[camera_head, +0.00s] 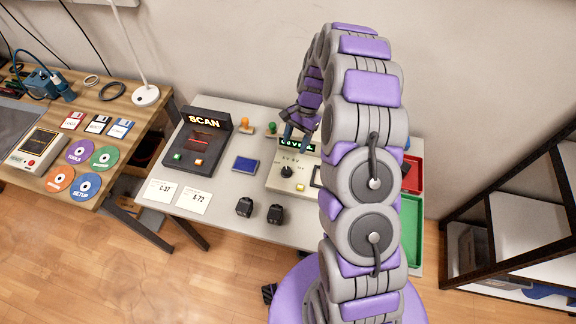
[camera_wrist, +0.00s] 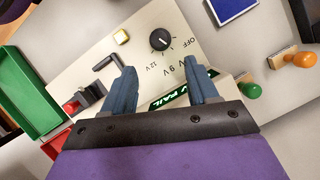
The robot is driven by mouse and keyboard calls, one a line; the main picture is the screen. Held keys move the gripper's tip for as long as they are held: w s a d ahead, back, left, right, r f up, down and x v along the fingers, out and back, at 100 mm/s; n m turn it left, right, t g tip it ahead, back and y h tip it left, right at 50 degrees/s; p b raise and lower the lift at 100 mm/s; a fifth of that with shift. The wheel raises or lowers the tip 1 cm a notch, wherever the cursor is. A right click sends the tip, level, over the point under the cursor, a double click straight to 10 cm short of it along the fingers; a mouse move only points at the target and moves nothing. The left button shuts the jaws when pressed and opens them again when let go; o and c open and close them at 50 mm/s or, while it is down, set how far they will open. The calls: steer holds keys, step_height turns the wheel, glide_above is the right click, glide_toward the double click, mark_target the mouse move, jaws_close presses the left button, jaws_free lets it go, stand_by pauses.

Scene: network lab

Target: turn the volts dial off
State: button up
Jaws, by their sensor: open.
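The volts dial is a round black knob (camera_wrist: 160,40) on a cream panel (camera_wrist: 205,45) in the wrist view. OFF, 9 V and 12 V are printed around it; I cannot tell surely which mark it points to. In the head view the dial (camera_head: 287,172) sits on the front part of the same unit, below a lit green display (camera_head: 297,145). My gripper (camera_wrist: 159,68) is open and empty, its two blue fingers apart. In the wrist view the dial shows just beyond the fingertips, between their lines, not touched. In the head view my gripper (camera_head: 300,132) is over the unit's back edge.
The panel also bears a yellow button (camera_wrist: 121,36) and a black handle-like part (camera_wrist: 104,62). Orange and green stamps (camera_wrist: 295,58) and a blue pad (camera_wrist: 232,8) lie beside it. A scanner box (camera_head: 197,140) stands left. Green (camera_head: 411,235) and red trays are right.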

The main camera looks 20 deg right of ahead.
mark_target(287, 169)
steer(key=b+x, duration=0.1)
steer(key=x, duration=0.9)
steer(key=shift+a+f+b, duration=0.1)
steer(key=shift+f+b, duration=0.2)
steer(key=shift+b, duration=0.05)
steer(key=c, duration=1)
